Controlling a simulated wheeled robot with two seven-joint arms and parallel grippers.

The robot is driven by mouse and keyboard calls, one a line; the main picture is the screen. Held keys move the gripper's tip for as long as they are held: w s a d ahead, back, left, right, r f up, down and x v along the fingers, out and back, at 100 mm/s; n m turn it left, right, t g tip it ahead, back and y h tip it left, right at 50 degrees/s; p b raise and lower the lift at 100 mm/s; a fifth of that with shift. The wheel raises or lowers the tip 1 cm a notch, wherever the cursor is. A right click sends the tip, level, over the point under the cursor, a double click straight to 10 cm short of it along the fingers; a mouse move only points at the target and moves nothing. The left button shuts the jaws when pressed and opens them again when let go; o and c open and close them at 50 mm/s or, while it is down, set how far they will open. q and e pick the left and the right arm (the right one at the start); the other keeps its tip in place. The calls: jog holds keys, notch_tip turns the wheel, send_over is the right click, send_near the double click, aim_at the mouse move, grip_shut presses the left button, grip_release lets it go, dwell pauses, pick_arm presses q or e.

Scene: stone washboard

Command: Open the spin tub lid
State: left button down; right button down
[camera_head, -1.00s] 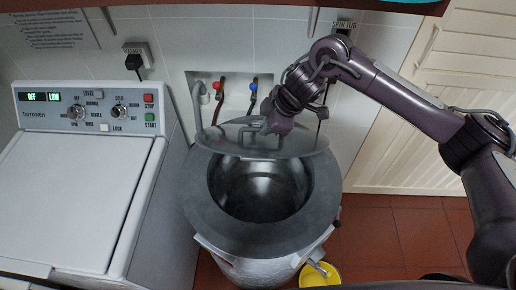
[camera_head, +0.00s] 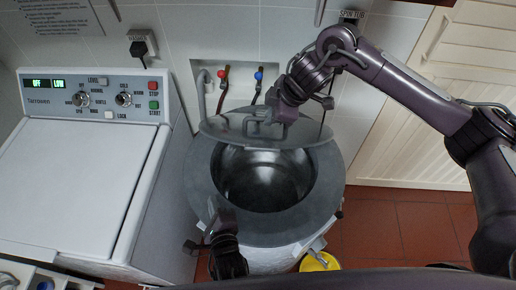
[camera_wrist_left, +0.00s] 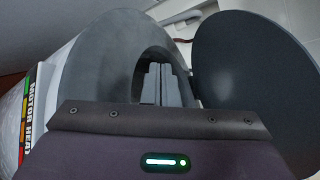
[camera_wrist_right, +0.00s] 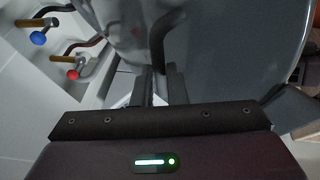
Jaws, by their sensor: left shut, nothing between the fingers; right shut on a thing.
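The spin tub (camera_head: 330,182) stands in the middle of the head view, its round mouth uncovered and its inside visible. Its grey lid (camera_head: 235,132) is raised and tilted up at the back of the rim; in the left wrist view the lid (camera_wrist_left: 245,75) stands at the right of the opening. My right gripper (camera_head: 268,118) is shut on the lid's handle (camera_head: 252,124). The lid surface fills much of the right wrist view (camera_wrist_right: 235,50). My left gripper (camera_head: 222,212) is shut and empty, over the front left of the rim; its fingers also show in the left wrist view (camera_wrist_left: 167,85).
A white washing machine (camera_head: 70,180) stands close on the left. Red and blue taps (camera_head: 240,75) are on the wall behind the tub. A yellow bucket (camera_head: 318,262) sits on the floor at front right. A louvred door (camera_head: 420,140) is at the right.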

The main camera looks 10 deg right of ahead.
jog(key=shift+w+d+f, duration=0.15)
jog(key=shift+d+f, duration=0.05)
jog(key=shift+d, duration=0.05)
pick_arm(q)
jog(key=s+d+r+m+t+h, duration=0.1)
jog(key=d+r+m+t+h, duration=0.15)
jog(key=d+m+h, duration=0.4)
jog(key=s+d+r+m+t+h, duration=0.1)
jog(key=d+r+m+t, duration=0.2)
jog(key=m, duration=0.7)
jog(key=d+r+x, duration=0.1)
jog(key=x, duration=1.2)
jog(key=shift+s+r+g, duration=0.25)
jog(key=shift+r+g, duration=0.05)
jog(key=shift+g, duration=0.15)
jog(key=shift+d+r, duration=0.1)
jog(key=shift+d, duration=0.05)
